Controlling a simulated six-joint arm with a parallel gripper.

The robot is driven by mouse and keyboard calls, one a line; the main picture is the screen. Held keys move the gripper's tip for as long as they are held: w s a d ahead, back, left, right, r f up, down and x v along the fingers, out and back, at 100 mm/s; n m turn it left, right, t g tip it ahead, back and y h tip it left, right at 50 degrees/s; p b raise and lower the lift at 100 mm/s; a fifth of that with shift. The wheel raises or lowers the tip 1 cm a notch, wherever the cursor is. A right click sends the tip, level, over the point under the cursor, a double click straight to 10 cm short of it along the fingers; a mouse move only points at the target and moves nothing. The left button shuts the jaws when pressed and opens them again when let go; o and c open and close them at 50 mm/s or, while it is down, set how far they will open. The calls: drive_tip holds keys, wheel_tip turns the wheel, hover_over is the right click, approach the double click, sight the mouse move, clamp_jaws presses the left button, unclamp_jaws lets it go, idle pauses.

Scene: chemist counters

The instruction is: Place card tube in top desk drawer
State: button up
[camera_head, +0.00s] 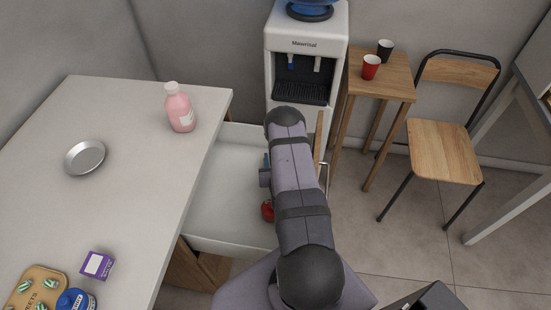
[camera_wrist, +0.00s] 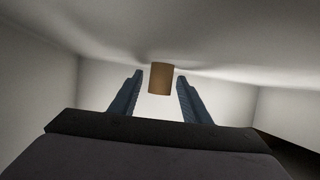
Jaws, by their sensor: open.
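The card tube (camera_wrist: 162,84) is a short brown cylinder in the middle of the wrist view. It shows between and just past the blue fingertips of my gripper (camera_wrist: 159,75), with a gap visible on each side. My gripper is open. White surfaces surround them in that view. In the head view, the pulled-out white desk drawer (camera_head: 222,205) is open beside the desk, and my arm reaches over its right part. A blue finger of my gripper (camera_head: 266,161) shows there. The tube is hidden in the head view, and I cannot tell whether it rests on the drawer floor.
A red object (camera_head: 267,211) shows beside my arm, partly hidden. The desk (camera_head: 135,180) holds a pink bottle (camera_head: 180,110), a metal dish (camera_head: 85,157), a purple box (camera_head: 97,265), a sweets tray (camera_head: 36,286) and a blue container (camera_head: 76,301). A water dispenser (camera_head: 279,75) stands behind.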

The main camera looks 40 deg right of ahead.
drive_tip(key=shift+r, duration=0.1)
drive_tip(key=shift+r, duration=0.15)
drive_tip(key=shift+s+a, duration=0.15)
drive_tip(key=shift+s, duration=0.15)
drive_tip(key=shift+v, duration=3.4)
drive_tip(key=shift+w+a+r, duration=0.15)
drive_tip(key=shift+w+r, duration=0.2)
drive_tip(key=shift+w, duration=0.15)
drive_tip(key=w+a+r+n+g+y, duration=0.1)
drive_tip(key=a+r+n+g+y, duration=0.3)
drive_tip(key=a+r, duration=0.55)
drive_tip(key=s+a+r+n+g+y, duration=0.1)
drive_tip(key=s+a+r+g, duration=0.3)
drive_tip(key=s, duration=0.5)
drive_tip(key=s+a+r+n+g+y, duration=0.1)
drive_tip(key=s+a+r+g, duration=0.2)
drive_tip(key=s+a+r, duration=0.3)
drive_tip(key=s+a, duration=0.2)
drive_tip(key=s, duration=0.2)
drive_tip(key=shift+g+y, duration=0.4)
